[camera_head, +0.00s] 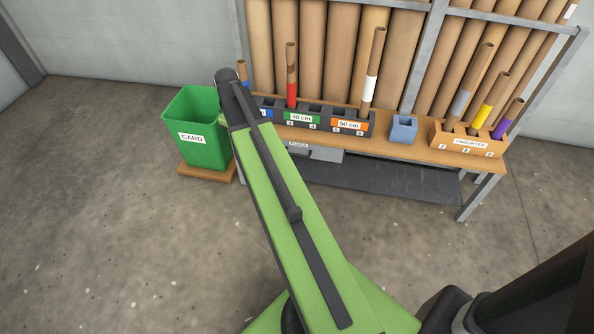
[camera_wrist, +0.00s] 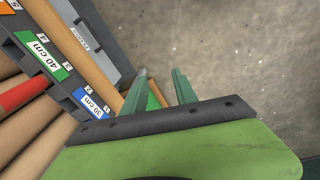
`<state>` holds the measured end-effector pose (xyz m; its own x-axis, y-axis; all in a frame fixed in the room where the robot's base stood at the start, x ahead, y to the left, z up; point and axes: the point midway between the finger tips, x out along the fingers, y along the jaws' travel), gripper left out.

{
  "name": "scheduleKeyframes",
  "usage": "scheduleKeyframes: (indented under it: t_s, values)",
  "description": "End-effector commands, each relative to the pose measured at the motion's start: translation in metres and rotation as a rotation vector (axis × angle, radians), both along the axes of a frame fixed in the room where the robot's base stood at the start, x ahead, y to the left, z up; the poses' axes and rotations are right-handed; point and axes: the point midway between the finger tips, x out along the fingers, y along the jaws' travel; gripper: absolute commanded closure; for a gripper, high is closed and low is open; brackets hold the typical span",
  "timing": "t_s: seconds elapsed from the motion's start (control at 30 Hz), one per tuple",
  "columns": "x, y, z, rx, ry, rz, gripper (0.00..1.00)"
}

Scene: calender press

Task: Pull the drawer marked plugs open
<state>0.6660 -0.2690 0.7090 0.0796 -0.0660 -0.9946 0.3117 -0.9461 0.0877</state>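The drawer marked plugs (camera_head: 326,155) is a grey box under the wooden bench top in the head view. Its label is partly hidden by my arm. In the wrist view the grey drawer (camera_wrist: 104,27) shows at upper left, with its label seen at a slant. My gripper (camera_wrist: 161,80) shows two green fingers spread apart with nothing held between them. In the head view my arm hides most of the gripper.
A green bin marked card (camera_head: 205,145) stands left of the bench (camera_head: 410,152). On the bench are a dark rack (camera_head: 325,118) with tubes, a blue cup (camera_head: 403,129) and an unsorted box (camera_head: 468,141). A dark lower shelf (camera_head: 390,180) lies below. The floor in front is clear.

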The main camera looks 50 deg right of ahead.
Motion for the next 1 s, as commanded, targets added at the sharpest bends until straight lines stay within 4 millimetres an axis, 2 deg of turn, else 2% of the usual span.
scheduleKeyframes:
  t_s: [0.03, 0.1, 0.2, 0.3, 0.43, 0.67, 0.87, 1.0]
  values:
    - [0.008, -0.055, -0.056, -0.018, -0.004, 0.028, 0.66]
    - [0.005, -0.116, -0.085, -0.043, -0.006, 0.089, 0.66]
    - [-0.007, -0.186, -0.114, -0.075, -0.002, 0.16, 0.66]
    - [-0.019, -0.232, -0.13, -0.097, 0.002, 0.211, 0.66]
    - [-0.028, -0.255, -0.134, -0.11, 0.007, 0.243, 0.66]
    - [-0.029, -0.257, -0.137, -0.112, 0.008, 0.246, 0.66]
    - [-0.027, -0.26, -0.165, -0.112, 0.008, 0.245, 0.66]
    - [-0.024, -0.265, -0.194, -0.112, 0.008, 0.244, 0.66]
